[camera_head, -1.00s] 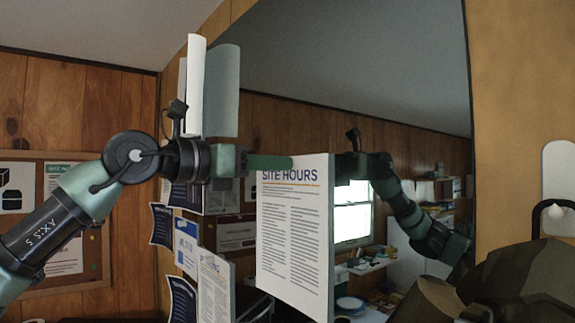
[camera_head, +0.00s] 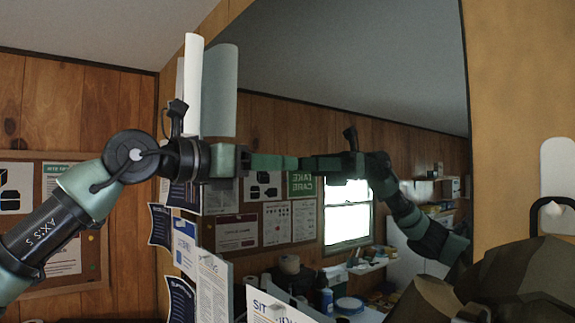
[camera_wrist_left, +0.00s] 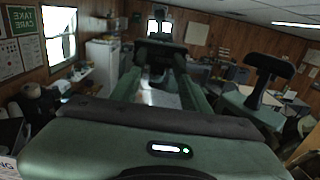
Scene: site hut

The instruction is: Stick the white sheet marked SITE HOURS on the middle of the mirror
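The mirror (camera_head: 350,70) is the tall glass filling the middle of the head view; it reflects a window, shelf, papers and my arm. The white SITE HOURS sheet (camera_head: 262,308) is low at the bottom edge of the head view. Only its top part shows, with the letters SIT, and it is apart from my gripper. I cannot tell whether it touches the glass. My left gripper (camera_head: 290,162) points at the mirror, facing its reflection, with nothing in it. In the left wrist view its fingers (camera_wrist_left: 160,90) stand apart. My right gripper is not in view.
A curled white sheet (camera_head: 194,85) stands at the mirror's upper left edge. Several notices (camera_head: 184,245) hang along its lower left edge. A pinboard (camera_head: 90,225) is on the left wall. A dark olive item (camera_head: 510,280) and a white hook plate (camera_head: 559,180) are at right.

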